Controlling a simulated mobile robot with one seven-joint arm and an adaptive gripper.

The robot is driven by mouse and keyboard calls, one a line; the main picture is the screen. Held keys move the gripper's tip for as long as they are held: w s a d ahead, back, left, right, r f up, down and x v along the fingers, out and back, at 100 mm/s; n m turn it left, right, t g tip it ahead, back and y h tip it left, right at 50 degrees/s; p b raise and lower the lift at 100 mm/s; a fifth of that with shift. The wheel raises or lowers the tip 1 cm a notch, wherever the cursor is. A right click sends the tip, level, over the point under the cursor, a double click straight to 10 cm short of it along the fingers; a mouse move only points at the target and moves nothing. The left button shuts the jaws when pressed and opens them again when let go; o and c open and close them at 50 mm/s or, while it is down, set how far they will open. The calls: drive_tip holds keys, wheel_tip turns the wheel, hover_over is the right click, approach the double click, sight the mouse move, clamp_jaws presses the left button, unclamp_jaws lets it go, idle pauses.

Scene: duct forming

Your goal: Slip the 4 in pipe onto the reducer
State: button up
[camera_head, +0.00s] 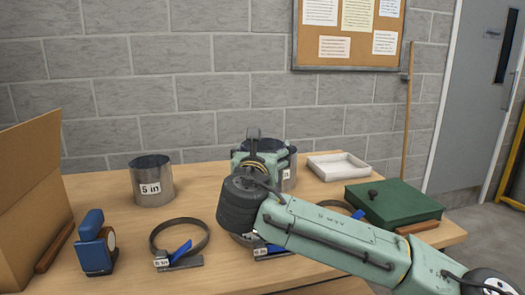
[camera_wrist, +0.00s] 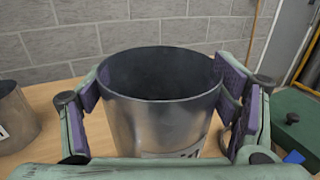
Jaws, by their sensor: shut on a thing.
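My gripper (camera_wrist: 165,88) is shut on a wide, open-topped metal pipe (camera_wrist: 160,122), with a purple-padded finger against each side. The pipe looks upright. Its label is cut off in the wrist view, so I cannot read its size. In the head view my gripper (camera_head: 262,160) and arm hide most of this pipe (camera_head: 289,180); I cannot tell whether its bottom touches the table or something under it. Another metal pipe (camera_head: 152,182), labelled "5 in", stands upright to the left and also shows at the left of the wrist view (camera_wrist: 14,112). I cannot make out a reducer.
A ring clamp (camera_head: 205,237) lies on the wooden table (camera_head: 110,205); another is partly behind my arm. A blue tool (camera_head: 93,245) and a cardboard box (camera_head: 35,200) are at left. A white tray (camera_head: 337,167) and dark green box (camera_head: 393,203) are at right.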

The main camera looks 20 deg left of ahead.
drive_tip(key=o, duration=1.6)
drive_tip(key=shift+o, duration=0.2)
drive_tip(key=v, duration=1.2)
